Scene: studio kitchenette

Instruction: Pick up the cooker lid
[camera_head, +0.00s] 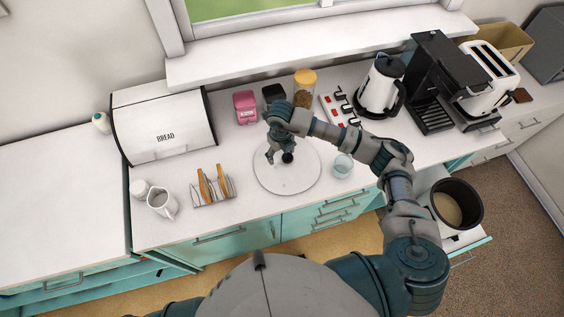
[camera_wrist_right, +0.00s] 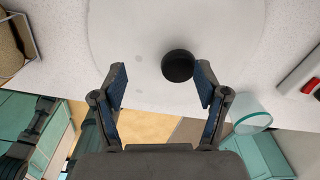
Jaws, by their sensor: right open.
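The cooker lid (camera_head: 289,180) is a pale round disc with a black knob (camera_head: 288,158), lying flat on the white counter. My right gripper (camera_head: 279,153) is over the lid, pointing down, with its fingers apart and nothing held. In the right wrist view the lid (camera_wrist_right: 130,50) fills the upper middle. The knob (camera_wrist_right: 178,66) shows between the open fingertips (camera_wrist_right: 162,78), nearer the right-hand finger. I cannot tell whether that finger touches it. My left gripper is not in view.
A glass (camera_head: 343,165) stands close to the lid's right. A toast rack (camera_head: 213,188) and a white jug (camera_head: 162,203) stand to its left. A pink canister (camera_head: 245,106) and a yellow-lidded jar (camera_head: 305,88) stand behind. A dark pot (camera_head: 457,204) sits low at right.

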